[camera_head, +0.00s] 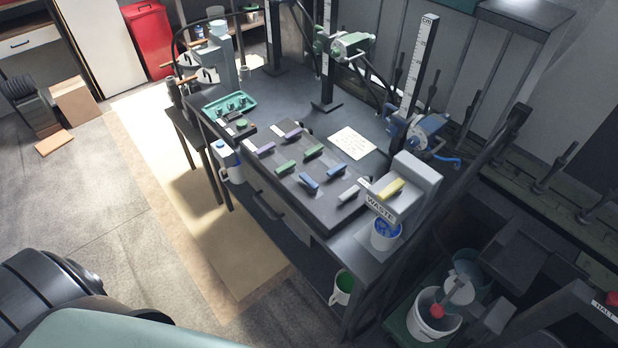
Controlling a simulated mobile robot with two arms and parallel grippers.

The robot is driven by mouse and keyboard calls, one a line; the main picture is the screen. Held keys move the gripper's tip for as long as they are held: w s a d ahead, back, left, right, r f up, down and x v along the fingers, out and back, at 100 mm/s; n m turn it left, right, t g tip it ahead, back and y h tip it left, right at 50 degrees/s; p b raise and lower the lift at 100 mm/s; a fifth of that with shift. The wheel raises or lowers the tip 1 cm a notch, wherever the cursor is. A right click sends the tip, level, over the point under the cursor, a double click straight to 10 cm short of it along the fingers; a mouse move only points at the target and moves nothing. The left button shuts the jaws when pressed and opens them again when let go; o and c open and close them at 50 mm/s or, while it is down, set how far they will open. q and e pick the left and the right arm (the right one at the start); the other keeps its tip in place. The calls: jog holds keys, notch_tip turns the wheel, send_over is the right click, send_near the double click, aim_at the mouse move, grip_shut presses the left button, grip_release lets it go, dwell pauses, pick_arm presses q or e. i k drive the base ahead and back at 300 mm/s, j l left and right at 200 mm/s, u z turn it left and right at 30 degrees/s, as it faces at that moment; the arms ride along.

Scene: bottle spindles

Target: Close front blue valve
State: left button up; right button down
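Two blue valve handles stand on the dark panel (322,208) on top of the bench. The front blue valve (310,182) is nearer the bench's front edge. The rear blue valve (337,172) is behind it and to the right. The rear handle slants up to the right; the front one's exact angle is too small to tell. Neither of my grippers is in view, and nothing of mine touches the valves.
Green valves (285,167) and purple valves (265,148) are to the left on the panel. A bottle (229,163) is at the front left. Floor in front is open.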

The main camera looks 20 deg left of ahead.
aim_at(313, 187)
jog(key=k+j+z, duration=0.2)
jog(key=j+z, duration=0.15)
jog(key=k+j+z, duration=0.35)
jog(key=j, duration=0.2)
jog(key=i, duration=0.1)
